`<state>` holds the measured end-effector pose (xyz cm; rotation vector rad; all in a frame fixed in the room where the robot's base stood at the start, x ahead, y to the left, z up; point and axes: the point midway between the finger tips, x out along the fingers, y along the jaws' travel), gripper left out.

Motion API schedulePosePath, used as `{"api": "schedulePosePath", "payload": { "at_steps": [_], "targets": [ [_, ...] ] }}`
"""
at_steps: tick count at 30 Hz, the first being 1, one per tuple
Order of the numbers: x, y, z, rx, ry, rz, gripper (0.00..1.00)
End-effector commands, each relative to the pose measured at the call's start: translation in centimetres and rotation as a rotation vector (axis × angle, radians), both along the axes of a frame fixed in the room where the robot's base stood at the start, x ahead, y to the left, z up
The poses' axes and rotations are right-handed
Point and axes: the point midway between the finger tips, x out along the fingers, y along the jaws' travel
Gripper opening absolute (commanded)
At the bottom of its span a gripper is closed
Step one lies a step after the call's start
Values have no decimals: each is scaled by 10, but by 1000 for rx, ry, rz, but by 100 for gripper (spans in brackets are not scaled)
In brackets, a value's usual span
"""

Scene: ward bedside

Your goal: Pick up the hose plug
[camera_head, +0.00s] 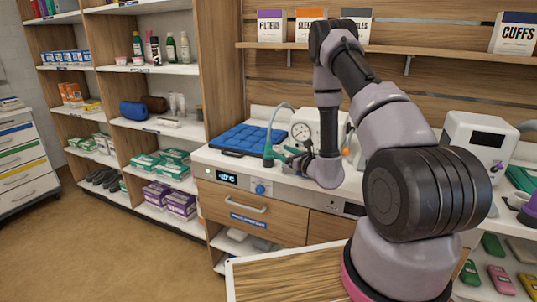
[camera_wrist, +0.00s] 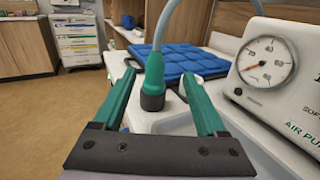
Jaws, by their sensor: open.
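The hose plug (camera_wrist: 153,84) is a teal sleeve with a black end, hanging from a grey-blue hose (camera_wrist: 172,18). In the wrist view it shows upright between the two teal fingers of my gripper (camera_wrist: 159,76), with a gap on each side. My gripper is open and not closed on it. In the head view the plug (camera_head: 268,152) stands by the counter's front edge, left of my gripper (camera_head: 284,156), which partly overlaps it. I cannot tell how deep the plug sits between the fingers.
A blue ribbed pad (camera_head: 244,139) lies on the counter behind the plug. A white air pump with a round gauge (camera_wrist: 267,62) stands close on the right of my gripper. Drawers are below the counter, and shelves (camera_head: 160,70) stand left. The floor (camera_head: 110,250) is clear.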

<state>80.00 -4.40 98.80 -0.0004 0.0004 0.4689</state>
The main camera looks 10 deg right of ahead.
Motion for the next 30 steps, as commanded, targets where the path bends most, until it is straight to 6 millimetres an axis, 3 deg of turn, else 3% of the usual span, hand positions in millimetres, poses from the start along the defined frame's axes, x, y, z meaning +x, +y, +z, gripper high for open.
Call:
{"api": "schedulePosePath", "payload": {
  "at_steps": [6, 14, 21, 30],
  "targets": [
    [31, 17, 0, -1, -4, 0, 74],
    [50, 28, -1, 1, -2, 1, 74],
    [79, 49, -5, 0, -2, 2, 74],
    [88, 53, -5, 1, 0, 0, 74]
  ]
}}
